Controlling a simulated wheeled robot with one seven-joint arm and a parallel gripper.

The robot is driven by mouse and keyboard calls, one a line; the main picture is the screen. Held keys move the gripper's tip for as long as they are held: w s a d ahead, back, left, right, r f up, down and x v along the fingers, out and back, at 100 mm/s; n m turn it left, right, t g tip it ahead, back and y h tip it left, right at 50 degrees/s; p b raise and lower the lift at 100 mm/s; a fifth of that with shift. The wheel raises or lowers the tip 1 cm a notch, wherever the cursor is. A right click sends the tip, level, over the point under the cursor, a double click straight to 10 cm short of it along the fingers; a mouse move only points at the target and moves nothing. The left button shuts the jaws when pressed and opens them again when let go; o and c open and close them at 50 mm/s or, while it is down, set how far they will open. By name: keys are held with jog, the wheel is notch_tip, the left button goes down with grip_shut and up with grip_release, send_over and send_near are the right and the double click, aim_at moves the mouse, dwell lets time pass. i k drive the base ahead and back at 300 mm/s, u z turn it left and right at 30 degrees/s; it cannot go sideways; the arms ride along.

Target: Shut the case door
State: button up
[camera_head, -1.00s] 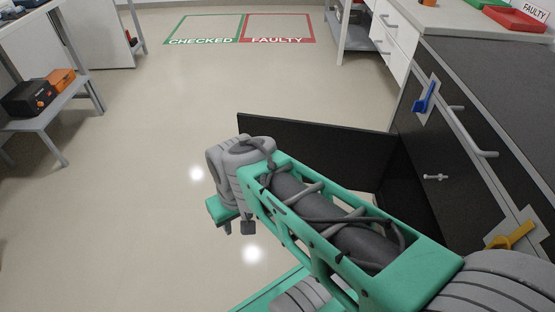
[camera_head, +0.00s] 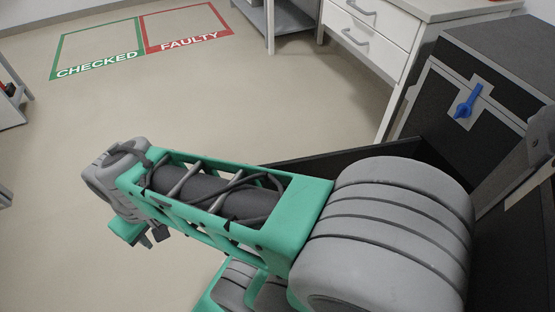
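The black case (camera_head: 490,75) stands at the right, with a blue latch (camera_head: 467,101) on a pale plate on its front. Its black door (camera_head: 335,158) stands open, jutting left from the case out over the floor. My arm hides much of the door's lower part and the case opening. My gripper (camera_head: 153,237) hangs at the left end of my arm, over bare floor. It is left of the door's free edge and appears apart from it. Its small dark fingers are partly hidden, and their opening cannot be made out.
A white drawer cabinet (camera_head: 372,32) stands behind the case. Green CHECKED (camera_head: 98,64) and red FAULTY (camera_head: 190,40) floor markings lie at the back left. The floor between them and my arm is clear. A grey-legged stand (camera_head: 270,22) is at the top.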

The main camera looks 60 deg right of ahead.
aim_at(328, 165)
jog(key=i, duration=2.35)
jog(key=z, duration=3.35)
jog(key=k, duration=0.35)
jog(key=u, duration=0.7)
jog(key=i, duration=0.45)
jog(key=z, duration=0.1)
